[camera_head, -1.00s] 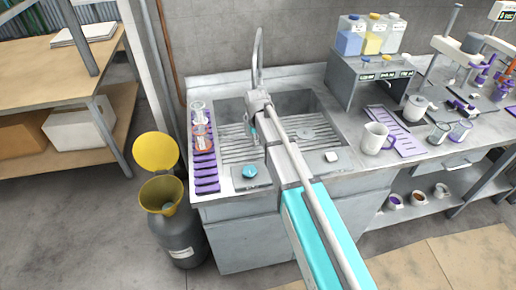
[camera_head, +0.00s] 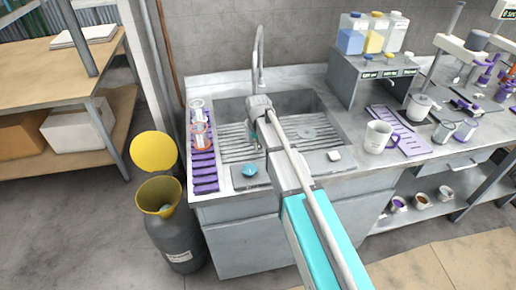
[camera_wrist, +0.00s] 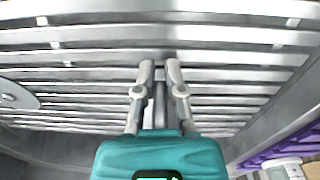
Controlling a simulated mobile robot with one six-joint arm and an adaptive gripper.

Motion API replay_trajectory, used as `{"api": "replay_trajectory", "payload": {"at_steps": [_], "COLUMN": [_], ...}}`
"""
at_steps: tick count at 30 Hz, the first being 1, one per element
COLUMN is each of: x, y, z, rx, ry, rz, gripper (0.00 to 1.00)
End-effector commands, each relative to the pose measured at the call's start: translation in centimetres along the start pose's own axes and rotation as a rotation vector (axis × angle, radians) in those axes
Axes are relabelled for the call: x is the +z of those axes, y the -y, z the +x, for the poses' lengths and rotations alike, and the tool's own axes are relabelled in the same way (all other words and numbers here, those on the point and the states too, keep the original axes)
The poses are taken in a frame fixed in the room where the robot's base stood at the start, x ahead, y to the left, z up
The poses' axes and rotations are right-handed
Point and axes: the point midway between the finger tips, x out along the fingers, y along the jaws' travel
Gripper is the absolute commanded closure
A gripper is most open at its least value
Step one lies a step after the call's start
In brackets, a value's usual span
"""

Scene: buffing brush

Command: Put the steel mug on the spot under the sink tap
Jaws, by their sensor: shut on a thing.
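My gripper (camera_wrist: 160,72) reaches over the sink in the wrist view, its two fingers close together with a thin grey piece (camera_wrist: 159,102) between them. I cannot make out a whole mug there; grey steel blends with the slats behind. In the head view my wrist hides the fingertips, in front of the tap. The sink tap (camera_head: 259,50) is a tall curved steel spout at the back of the sink. The spot under it is partly hidden by my arm. The slatted sink bottom (camera_head: 236,140) shows on both sides of my wrist.
A white mug (camera_head: 377,137) stands on the counter right of the sink, by a purple mat (camera_head: 410,143). A purple rack (camera_head: 204,172) lines the sink's left side. A grey shelf unit (camera_head: 365,75) with bottles stands behind right.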

Motion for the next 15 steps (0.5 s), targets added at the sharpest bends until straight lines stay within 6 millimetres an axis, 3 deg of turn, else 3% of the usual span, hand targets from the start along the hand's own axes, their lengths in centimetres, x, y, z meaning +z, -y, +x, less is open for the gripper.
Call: {"api": "replay_trajectory", "payload": {"at_steps": [12, 13, 15], "x": [0.01, 0.0, 0.0], "y": [-0.05, -0.06, -0.07], "z": [0.32, 0.2, 0.17], "rx": [0.0, 0.0, 0.0], "ry": [0.0, 0.0, 0.0], "rz": [0.001, 0.001, 0.001], "gripper": [1.0, 0.81, 0.68]}}
